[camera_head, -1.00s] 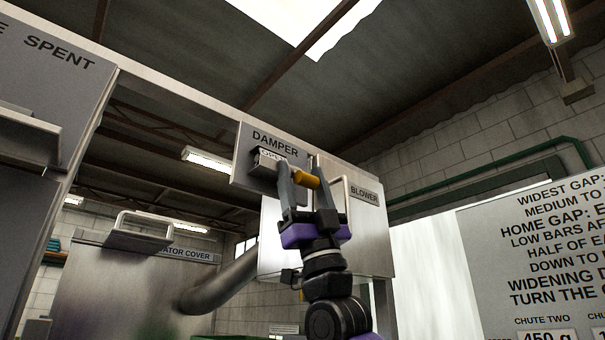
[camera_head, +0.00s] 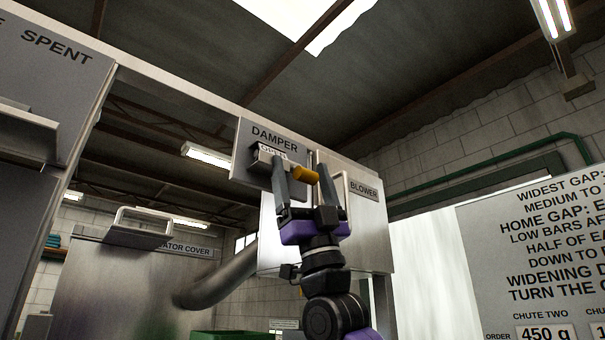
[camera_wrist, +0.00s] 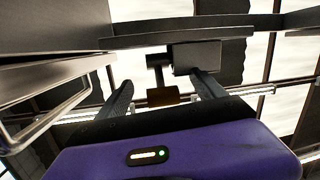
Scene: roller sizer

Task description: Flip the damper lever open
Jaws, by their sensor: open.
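The damper lever has a yellow-orange grip (camera_head: 305,174) and sits on the grey damper panel (camera_head: 243,160), partly hidden by my gripper. A small grey block with a label reading roughly "OPEN" is mounted on the panel beside it. My gripper (camera_head: 301,172) is open, its two fingers pointing up, one on each side of the grip in this view.
A pale cabinet marked "BLOWER" (camera_head: 372,235) with a handle stands right behind my gripper. A cover with a metal handle (camera_head: 142,219) is at lower left, with a grey duct (camera_head: 225,283) beside it. A sign board (camera_head: 535,250) stands at right.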

